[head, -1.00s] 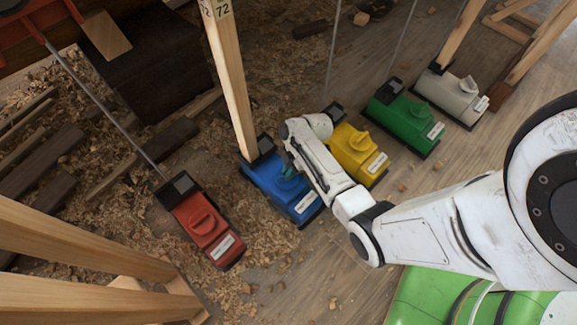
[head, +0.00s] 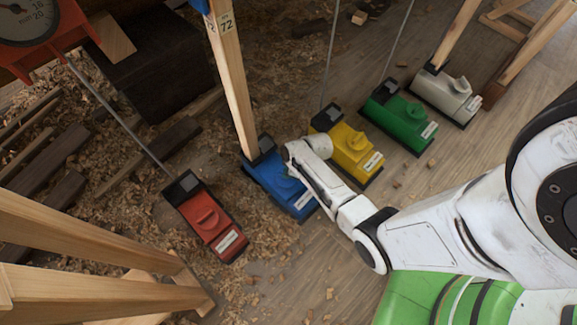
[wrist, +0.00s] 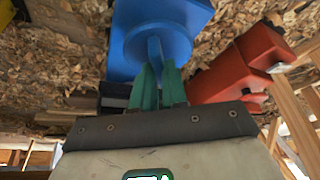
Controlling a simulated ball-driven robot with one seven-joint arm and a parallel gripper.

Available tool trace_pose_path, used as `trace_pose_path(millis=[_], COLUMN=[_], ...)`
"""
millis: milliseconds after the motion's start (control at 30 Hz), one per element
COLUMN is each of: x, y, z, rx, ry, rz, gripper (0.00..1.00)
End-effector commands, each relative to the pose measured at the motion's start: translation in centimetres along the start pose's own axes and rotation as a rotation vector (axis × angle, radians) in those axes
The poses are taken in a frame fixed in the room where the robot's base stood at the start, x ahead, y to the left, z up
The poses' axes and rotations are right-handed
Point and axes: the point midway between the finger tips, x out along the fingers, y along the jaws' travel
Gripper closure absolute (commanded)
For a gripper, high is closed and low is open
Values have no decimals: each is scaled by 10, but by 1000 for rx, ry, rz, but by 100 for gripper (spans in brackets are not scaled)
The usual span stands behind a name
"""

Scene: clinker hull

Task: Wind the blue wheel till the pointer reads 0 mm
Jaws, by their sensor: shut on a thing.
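The blue unit (head: 262,176) stands on the floor at the foot of a wooden post, with its round blue wheel (head: 291,188) partly hidden by my arm. In the wrist view, the blue wheel (wrist: 140,47) has a raised grip bar between the green fingers of my gripper (wrist: 157,75). My gripper is shut on this bar. A sliver of a blue part (head: 200,5) shows at the top edge by the post marked 72. No pointer or reading for blue is visible.
A red unit (head: 205,218) stands left of the blue one; yellow (head: 347,150), green (head: 399,118) and white (head: 446,92) units stand to the right. A red dial gauge (head: 28,22) is cut off top left. Timber frames (head: 90,245) fill the lower left.

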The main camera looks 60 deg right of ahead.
Motion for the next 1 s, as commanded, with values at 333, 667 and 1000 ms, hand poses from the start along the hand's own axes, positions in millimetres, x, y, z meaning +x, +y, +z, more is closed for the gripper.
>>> trace_pose_path(millis=[333, 667, 1000], x=[0, 0, -1], y=[0, 0, 0], z=[1, 0, 0], rx=[15, 14, 13], ry=[-1, -1, 0], rz=[5, 5, 5], gripper=[100, 70, 62])
